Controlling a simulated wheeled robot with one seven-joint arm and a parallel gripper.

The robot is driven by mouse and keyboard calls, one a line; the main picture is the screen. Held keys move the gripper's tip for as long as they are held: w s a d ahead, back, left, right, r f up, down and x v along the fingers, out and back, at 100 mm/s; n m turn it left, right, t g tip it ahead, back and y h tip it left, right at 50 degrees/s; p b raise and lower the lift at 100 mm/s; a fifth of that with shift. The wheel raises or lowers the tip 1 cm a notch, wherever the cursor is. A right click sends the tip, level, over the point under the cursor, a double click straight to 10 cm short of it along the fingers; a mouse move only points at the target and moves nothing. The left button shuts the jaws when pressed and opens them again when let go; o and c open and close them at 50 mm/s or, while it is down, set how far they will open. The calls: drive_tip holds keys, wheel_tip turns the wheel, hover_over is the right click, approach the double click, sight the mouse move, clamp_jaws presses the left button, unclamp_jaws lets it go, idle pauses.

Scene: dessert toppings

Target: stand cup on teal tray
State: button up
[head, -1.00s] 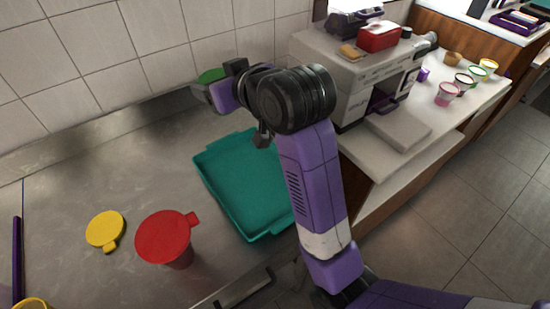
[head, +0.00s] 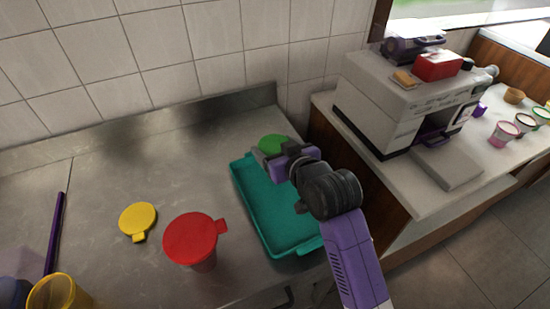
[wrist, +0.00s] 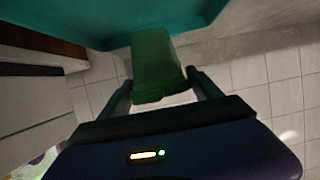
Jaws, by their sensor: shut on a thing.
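My gripper (head: 284,160) is shut on a green cup (head: 272,144), whose round green top shows in the head view at the far end of the teal tray (head: 262,222). In the wrist view the green cup (wrist: 155,62) sits between the two fingers (wrist: 160,80), with the teal tray (wrist: 80,22) close against its far end. The cup looks low over the tray's far end. I cannot tell whether its base touches the tray floor. My gripper and wrist hide the cup's lower part and the tray's far right side in the head view.
A red lidded cup (head: 192,240) stands just left of the tray. A yellow lid (head: 138,219) lies farther left, and a yellow cup (head: 58,292) stands at the front left. A white machine (head: 400,105) is on the right counter. The steel counter behind the yellow lid is clear.

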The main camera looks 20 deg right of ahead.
drive_tip(key=shift+f, duration=2.05)
drive_tip(key=shift+f, duration=0.1)
drive_tip(key=o, duration=1.3)
